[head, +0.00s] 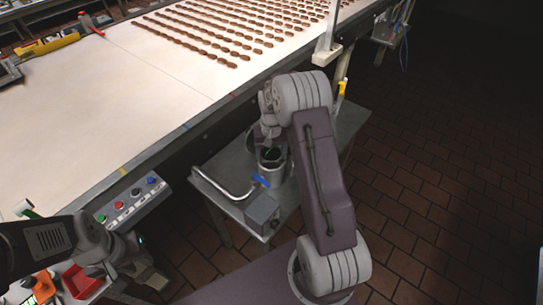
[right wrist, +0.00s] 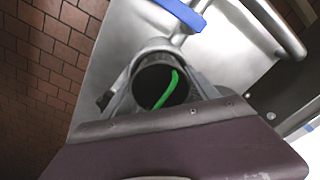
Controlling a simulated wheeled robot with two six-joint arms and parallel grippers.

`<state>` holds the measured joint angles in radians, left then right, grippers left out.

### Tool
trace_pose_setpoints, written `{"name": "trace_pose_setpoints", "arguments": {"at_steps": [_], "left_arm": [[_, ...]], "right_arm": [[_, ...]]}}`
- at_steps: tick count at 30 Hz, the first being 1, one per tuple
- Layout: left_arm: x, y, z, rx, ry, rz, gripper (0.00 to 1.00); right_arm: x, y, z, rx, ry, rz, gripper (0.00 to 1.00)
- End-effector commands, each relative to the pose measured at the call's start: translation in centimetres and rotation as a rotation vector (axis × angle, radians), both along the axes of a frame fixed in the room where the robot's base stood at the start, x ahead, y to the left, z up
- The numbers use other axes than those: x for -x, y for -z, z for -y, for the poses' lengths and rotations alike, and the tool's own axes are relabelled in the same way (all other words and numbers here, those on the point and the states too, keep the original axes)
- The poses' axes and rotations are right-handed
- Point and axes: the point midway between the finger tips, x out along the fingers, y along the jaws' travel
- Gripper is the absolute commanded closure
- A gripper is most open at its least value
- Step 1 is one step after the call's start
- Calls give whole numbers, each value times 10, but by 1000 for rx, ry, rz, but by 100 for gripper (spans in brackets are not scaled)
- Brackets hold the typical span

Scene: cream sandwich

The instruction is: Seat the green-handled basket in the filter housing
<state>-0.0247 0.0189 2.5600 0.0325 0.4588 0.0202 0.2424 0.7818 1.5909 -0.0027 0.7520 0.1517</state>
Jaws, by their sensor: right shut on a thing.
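The filter housing (head: 272,181) is a metal cylinder with a dark round mouth on the small steel table. My right gripper (head: 268,133) is above the housing, shut on the basket's handle. The basket body is hidden in the dark, so I cannot tell how deep it sits. My left gripper (head: 128,262) is at the lower left, away from the housing; its jaws are unclear.
A pipe (head: 225,186) with a blue lever (head: 261,181) is beside the housing, near a grey box (head: 262,214). A button panel (head: 130,203) stands to the left. The conveyor (head: 130,85) with rows of brown biscuits runs behind. Open tiled floor (head: 440,190) lies right.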

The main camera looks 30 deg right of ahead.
Motion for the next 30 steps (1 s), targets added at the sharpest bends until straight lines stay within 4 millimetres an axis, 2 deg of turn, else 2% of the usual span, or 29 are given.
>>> {"name": "trace_pose_setpoints", "arguments": {"at_steps": [1,2,8,10,11,18,21,25,30], "left_arm": [[0,2,0,0,0,0,70],[0,2,0,0,0,0,70],[0,0,0,0,0,0,70],[0,-6,0,0,0,0,70],[0,-3,0,0,0,0,70],[0,-1,0,0,0,0,70],[0,-1,0,0,0,0,70],[0,-2,0,0,0,0,70],[0,-3,0,0,0,0,70]], "right_arm": [[7,10,-3,-8,1,-25,29],[8,11,-3,-8,1,-26,23],[8,6,-4,-10,1,-27,23],[8,-5,-4,-11,1,-28,23],[7,-9,-4,-9,1,-24,23],[5,-77,-3,-6,1,-15,23],[5,-99,-3,-6,1,-15,23],[5,-119,-2,-6,0,-16,23],[6,-126,-3,-6,0,-17,23]]}}
